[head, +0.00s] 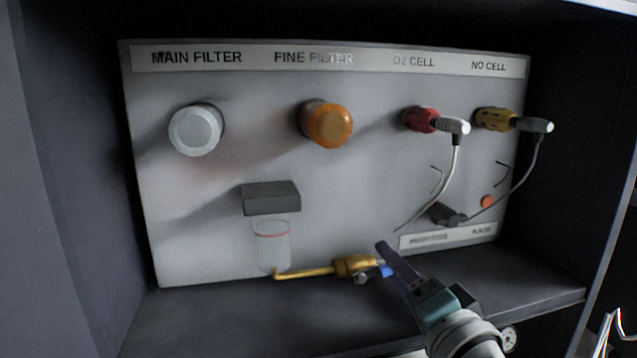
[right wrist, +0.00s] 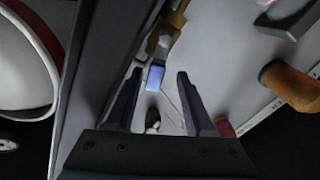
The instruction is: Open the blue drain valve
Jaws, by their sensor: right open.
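The blue drain valve handle (head: 387,271) sits at the right end of the brass valve body (head: 350,267), low on the panel. A brass pipe joins the body to the clear bowl (head: 272,245) under a dark block. My right gripper (head: 384,247) is close to the handle, its finger partly covering that area in the head view. In the right wrist view the gripper (right wrist: 156,82) is open, and the blue handle (right wrist: 155,76) shows between and just beyond the fingertips. Nothing is held. Contact cannot be told. My left gripper is not in view.
The panel carries a white main filter (head: 195,129), an orange fine filter (head: 326,124), a red O2 cell (head: 420,119) and a yellow NO cell (head: 493,119). Cabinet walls enclose both sides; the shelf (head: 220,315) at left is clear.

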